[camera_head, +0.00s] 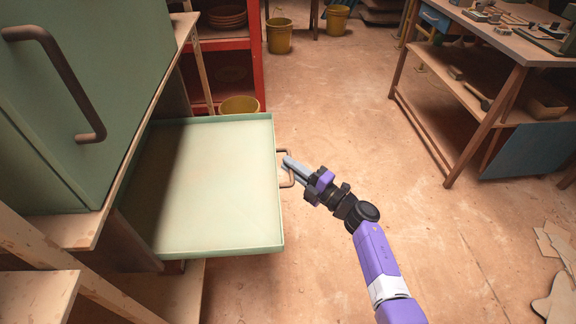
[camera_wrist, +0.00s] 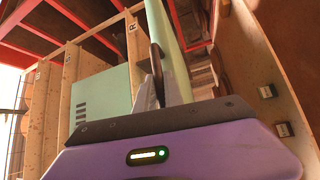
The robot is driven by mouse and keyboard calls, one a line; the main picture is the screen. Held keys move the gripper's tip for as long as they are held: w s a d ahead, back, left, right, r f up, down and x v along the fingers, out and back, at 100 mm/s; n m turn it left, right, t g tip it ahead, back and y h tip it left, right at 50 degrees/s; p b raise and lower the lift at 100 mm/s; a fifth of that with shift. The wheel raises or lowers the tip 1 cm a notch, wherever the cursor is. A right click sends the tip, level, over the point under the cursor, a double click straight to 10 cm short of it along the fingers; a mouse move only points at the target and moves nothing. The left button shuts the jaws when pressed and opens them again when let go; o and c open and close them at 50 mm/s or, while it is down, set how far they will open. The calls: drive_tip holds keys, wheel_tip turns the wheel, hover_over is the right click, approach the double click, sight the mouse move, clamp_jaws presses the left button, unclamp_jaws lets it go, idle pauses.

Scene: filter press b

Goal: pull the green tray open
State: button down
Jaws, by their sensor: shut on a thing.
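The pale green tray (camera_head: 205,185) extends out of the cabinet at the left in the head view, with its flat, empty inside showing. A brown handle (camera_head: 291,168) stands on its right-hand front edge. My gripper (camera_head: 287,163) is at this handle, with its fingers shut on it. In the wrist view the fingers (camera_wrist: 162,92) close around the dark brown handle (camera_wrist: 157,60), beside the green front edge of the tray (camera_wrist: 167,40). The tray's inner end is hidden in the cabinet's shadow.
A green cabinet door (camera_head: 85,90) with a brown handle rises above the tray. A wooden workbench (camera_head: 490,60) with tools stands at the right. Yellow buckets (camera_head: 279,36) stand at the back near a red shelf (camera_head: 230,55). The floor between is clear.

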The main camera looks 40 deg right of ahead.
drive_tip(key=shift+a, duration=0.1)
drive_tip(key=c, duration=1.5)
unclamp_jaws()
drive_tip(key=shift+o, duration=0.2)
drive_tip(key=s+d+f+p, duration=0.1)
drive_tip(key=s, duration=0.6)
drive_tip(key=shift+s, duration=0.3)
drive_tip(key=shift+d+f, duration=0.1)
